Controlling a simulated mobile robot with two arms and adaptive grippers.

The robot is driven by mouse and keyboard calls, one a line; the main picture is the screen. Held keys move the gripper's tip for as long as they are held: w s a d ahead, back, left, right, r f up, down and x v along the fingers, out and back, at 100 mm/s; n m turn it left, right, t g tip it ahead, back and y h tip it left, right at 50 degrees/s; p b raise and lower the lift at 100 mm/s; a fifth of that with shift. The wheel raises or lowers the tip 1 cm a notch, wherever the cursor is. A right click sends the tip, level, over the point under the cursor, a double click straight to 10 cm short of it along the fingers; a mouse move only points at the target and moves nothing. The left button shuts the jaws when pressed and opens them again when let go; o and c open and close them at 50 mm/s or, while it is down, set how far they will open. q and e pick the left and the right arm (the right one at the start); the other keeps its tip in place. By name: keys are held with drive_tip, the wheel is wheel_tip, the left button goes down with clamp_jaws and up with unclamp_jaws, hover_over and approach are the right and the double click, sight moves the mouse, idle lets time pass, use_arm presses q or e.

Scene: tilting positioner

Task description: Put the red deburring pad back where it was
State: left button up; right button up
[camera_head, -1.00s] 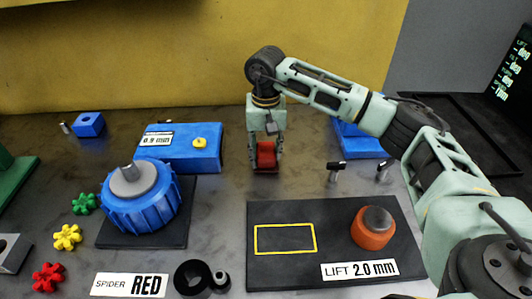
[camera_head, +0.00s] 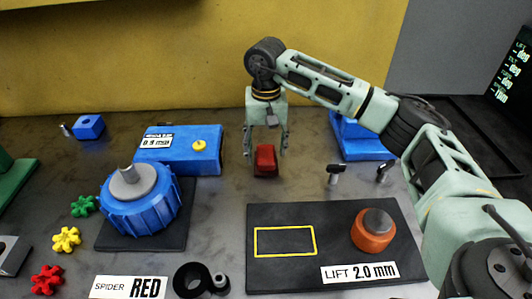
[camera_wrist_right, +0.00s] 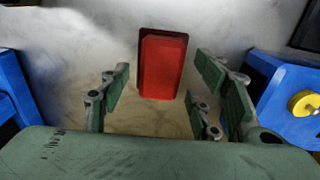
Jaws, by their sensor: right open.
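The red deburring pad (camera_head: 265,160) stands on the grey table in the middle, between two blue blocks. My right gripper (camera_head: 265,153) is just above and around the pad in the head view, with its fingers spread. In the right wrist view the red pad (camera_wrist_right: 162,65) lies beyond the open fingers (camera_wrist_right: 165,95), with a clear gap to either side. No finger appears to touch it. A yellow outlined rectangle (camera_head: 285,228) on the black plate (camera_head: 330,205) is empty. My left gripper is not in view.
A blue block with a yellow knob (camera_head: 183,160) stands left of the pad, another blue block (camera_head: 362,145) right. A blue ribbed hub (camera_head: 140,205), an orange puck (camera_head: 372,235), black pins (camera_head: 335,172) and coloured spiders (camera_head: 67,239) stand nearby. Bare table lies before the pad.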

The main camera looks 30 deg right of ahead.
sight(266, 153)
wheel_tip(266, 153, up, 10)
drive_tip(key=shift+b, duration=0.4)
drive_tip(key=shift+f, duration=0.1)
